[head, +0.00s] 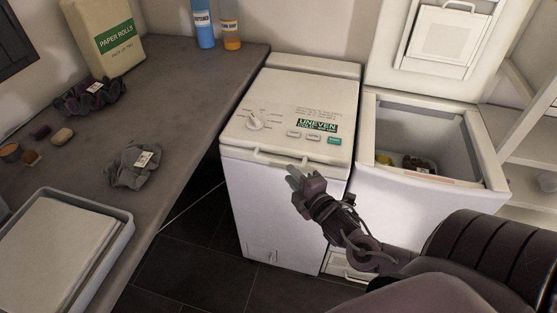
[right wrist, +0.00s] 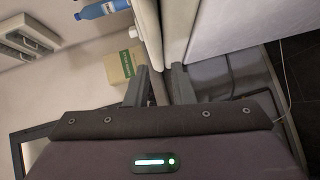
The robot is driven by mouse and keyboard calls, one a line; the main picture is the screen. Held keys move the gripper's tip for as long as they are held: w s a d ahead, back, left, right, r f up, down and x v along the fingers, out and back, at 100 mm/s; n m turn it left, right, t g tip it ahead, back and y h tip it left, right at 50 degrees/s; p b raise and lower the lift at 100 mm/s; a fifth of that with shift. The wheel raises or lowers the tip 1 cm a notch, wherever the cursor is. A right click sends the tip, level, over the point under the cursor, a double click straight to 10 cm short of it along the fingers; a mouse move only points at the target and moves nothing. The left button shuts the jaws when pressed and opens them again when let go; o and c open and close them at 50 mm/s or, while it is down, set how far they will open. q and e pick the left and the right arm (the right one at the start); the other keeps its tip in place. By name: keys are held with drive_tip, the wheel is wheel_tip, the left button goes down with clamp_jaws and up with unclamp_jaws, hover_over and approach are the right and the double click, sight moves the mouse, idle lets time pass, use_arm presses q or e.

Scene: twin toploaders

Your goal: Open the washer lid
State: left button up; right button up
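The white washer (head: 290,95) stands in the middle of the head view with its lid shut. A dial and several buttons sit on its top, and a pale bar handle (head: 268,159) runs along the lid's front edge. My right gripper (head: 293,173) is close in front of that edge, by the right part of the handle. In the right wrist view its two fingers (right wrist: 160,72) are apart, with a pale edge running up beyond the gap. I cannot tell whether they touch the handle. My left gripper is in neither view.
A second white toploader (head: 371,150) stands to the right, its lid (head: 394,40) raised and a few items inside. A grey counter (head: 182,85) on the left holds a tray (head: 118,243), bottles and cloths. Dark floor (head: 190,255) lies between counter and washer.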

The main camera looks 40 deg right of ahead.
sight(279, 162)
drive_tip(key=shift+w+r, duration=0.15)
drive_tip(key=shift+w, duration=0.25)
drive_tip(key=shift+w+d+f, duration=0.1)
drive_tip(key=shift+w+f, duration=0.1)
drive_tip(key=shift+w, duration=0.85)
drive_tip(key=shift+w+d+f, duration=0.1)
drive_tip(key=shift+w+f, duration=0.05)
drive_tip(key=shift+w, duration=0.95)
drive_tip(key=shift+w+d+f, duration=0.1)
drive_tip(key=shift+w+f, duration=0.1)
drive_tip(key=shift+w, duration=0.85)
clamp_jaws()
